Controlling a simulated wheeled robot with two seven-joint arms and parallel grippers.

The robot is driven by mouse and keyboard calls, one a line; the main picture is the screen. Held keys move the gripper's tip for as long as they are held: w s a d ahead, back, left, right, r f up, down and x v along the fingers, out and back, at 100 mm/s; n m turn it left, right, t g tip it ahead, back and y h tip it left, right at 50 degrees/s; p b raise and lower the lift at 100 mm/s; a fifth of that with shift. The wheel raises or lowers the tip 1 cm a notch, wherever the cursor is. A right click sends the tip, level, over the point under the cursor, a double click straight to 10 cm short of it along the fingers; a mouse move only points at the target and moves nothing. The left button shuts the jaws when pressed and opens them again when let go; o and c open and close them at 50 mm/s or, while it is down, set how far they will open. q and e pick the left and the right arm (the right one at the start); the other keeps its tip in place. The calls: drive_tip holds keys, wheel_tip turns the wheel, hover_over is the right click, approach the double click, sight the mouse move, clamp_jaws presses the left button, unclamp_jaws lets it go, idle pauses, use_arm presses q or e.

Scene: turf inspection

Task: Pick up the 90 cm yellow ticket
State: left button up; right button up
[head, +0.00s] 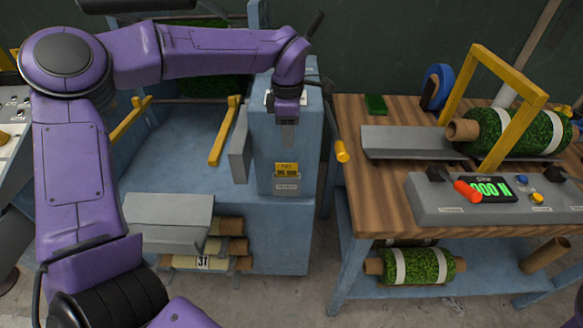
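A small yellow ticket (286,168) shows on the front face of the blue post (263,135), just above a dark strip with yellow characters and a pale label plate. The print is too small to confirm 90 cm. My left gripper (288,119) points down at the upper part of the post, above the ticket and apart from it in the picture. Its fingers are small and dark, and I cannot tell whether they are open. My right gripper is not in view.
A yellow-tipped lever (341,151) sticks out right of the post. The wooden bench (370,205) at right holds a turf roll (520,131), a yellow frame (508,67) and a grey control box (440,205). A grey tray (168,215) juts out at lower left.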

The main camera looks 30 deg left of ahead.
sight(285, 174)
use_arm(q)
drive_tip(key=f, duration=0.3)
drive_tip(key=f+p, duration=0.1)
drive_tip(key=f, duration=0.2)
drive_tip(key=a+f, duration=0.1)
drive_tip(key=f, duration=0.3)
drive_tip(key=shift+f+p, duration=0.1)
drive_tip(key=shift+p, duration=0.2)
drive_tip(key=shift+d, duration=0.2)
drive_tip(key=shift+a+f, duration=0.1)
clamp_jaws()
